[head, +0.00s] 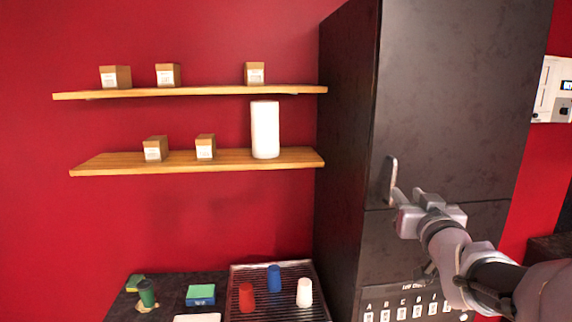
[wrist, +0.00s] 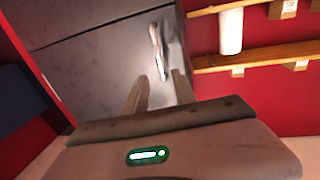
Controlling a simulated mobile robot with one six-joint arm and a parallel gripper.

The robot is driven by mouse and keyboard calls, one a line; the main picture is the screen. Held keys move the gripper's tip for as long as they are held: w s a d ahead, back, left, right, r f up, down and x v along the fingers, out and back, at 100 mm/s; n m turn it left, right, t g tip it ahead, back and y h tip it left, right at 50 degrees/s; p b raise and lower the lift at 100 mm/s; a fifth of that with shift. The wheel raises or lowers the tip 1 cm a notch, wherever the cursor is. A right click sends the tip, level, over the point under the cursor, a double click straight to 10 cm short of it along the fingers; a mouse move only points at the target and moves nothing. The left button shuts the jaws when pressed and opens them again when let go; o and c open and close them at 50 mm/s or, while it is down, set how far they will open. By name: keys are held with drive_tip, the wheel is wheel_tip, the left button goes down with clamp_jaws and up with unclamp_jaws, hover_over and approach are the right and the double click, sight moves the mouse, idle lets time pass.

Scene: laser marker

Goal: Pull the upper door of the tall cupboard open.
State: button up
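The tall cupboard is dark grey, and its upper door (head: 450,90) is closed, flush with the front. The upper door also shows in the wrist view (wrist: 110,60). A pale upright handle (head: 390,176) sits at the door's lower left corner, just above the seam to the lower door. My gripper (head: 397,204) is at the handle's lower end. In the wrist view my gripper (wrist: 161,77) is open, with a finger on each side of the lower end of the handle (wrist: 157,45). I cannot tell whether the fingers touch the handle.
The lower door (head: 385,245) is below the seam. Left of the cupboard are two wooden shelves (head: 200,163) with small boxes and a white roll (head: 265,130). Below them is a counter with cups on a rack (head: 260,312). A white device (head: 550,90) hangs on the right wall.

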sight(395, 178)
drive_tip(key=w+p, duration=0.1)
drive_tip(key=w, duration=0.2)
drive_tip(key=w+d+p, duration=0.1)
drive_tip(key=w, duration=0.3)
drive_tip(key=w+d, duration=0.1)
drive_tip(key=w, duration=0.3)
drive_tip(key=shift+p, duration=0.4)
drive_tip(key=shift+a, duration=0.1)
drive_tip(key=shift+c, duration=0.2)
clamp_jaws()
drive_tip(key=shift+s+r, duration=0.1)
